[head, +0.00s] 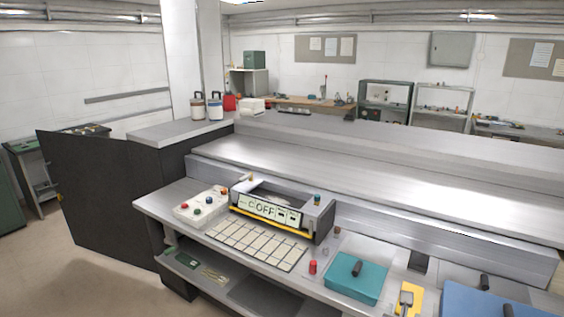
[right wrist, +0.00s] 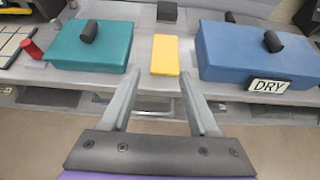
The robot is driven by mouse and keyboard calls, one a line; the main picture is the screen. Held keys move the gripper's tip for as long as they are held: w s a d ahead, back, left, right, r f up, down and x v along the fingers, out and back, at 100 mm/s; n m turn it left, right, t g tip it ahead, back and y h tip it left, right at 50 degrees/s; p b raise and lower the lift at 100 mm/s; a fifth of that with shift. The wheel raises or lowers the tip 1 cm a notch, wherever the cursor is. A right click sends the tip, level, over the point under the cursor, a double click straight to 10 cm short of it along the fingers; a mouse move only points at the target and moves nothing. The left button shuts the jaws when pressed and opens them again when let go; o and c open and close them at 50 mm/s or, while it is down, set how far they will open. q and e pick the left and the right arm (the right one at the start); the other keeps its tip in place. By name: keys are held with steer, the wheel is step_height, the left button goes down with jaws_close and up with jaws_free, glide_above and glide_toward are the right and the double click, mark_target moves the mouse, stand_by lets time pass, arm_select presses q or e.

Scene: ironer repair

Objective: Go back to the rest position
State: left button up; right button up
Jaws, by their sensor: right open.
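My right gripper (right wrist: 160,78) is open and empty in the right wrist view. Its two grey fingers are spread in front of a yellow block (right wrist: 165,55), with nothing between them. The yellow block also shows at the bottom of the head view (head: 415,301), where a small grey piece overlaps it; I cannot tell what that piece is. A teal box (right wrist: 92,45) with a black handle is to the left of the fingers, and a blue box (right wrist: 250,52) with a black handle is to the right. My left gripper is in neither view.
A DRY sign (right wrist: 268,86) is at the blue box's front edge. In the head view, an OFF display (head: 268,208) stands behind a tiled panel (head: 250,244), beside a white button box (head: 201,206). A red cylinder (head: 312,267) stands near the teal box. A long metal machine (head: 380,175) fills the back.

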steer(key=s+a+f+m+g+y, duration=0.2)
steer(key=s+a+f+m, duration=0.3)
steer(key=s+m, duration=0.5)
steer(key=s+a+f+m+g+y, duration=0.2)
steer(key=s+m, duration=0.7)
steer(key=m, duration=1)
steer(key=a+f+y, duration=0.2)
steer(key=a+f, duration=0.1)
steer(key=shift+s+f+m+g, duration=0.2)
steer(key=shift+s+m+g, duration=0.15)
steer(key=shift+m+g, duration=0.05)
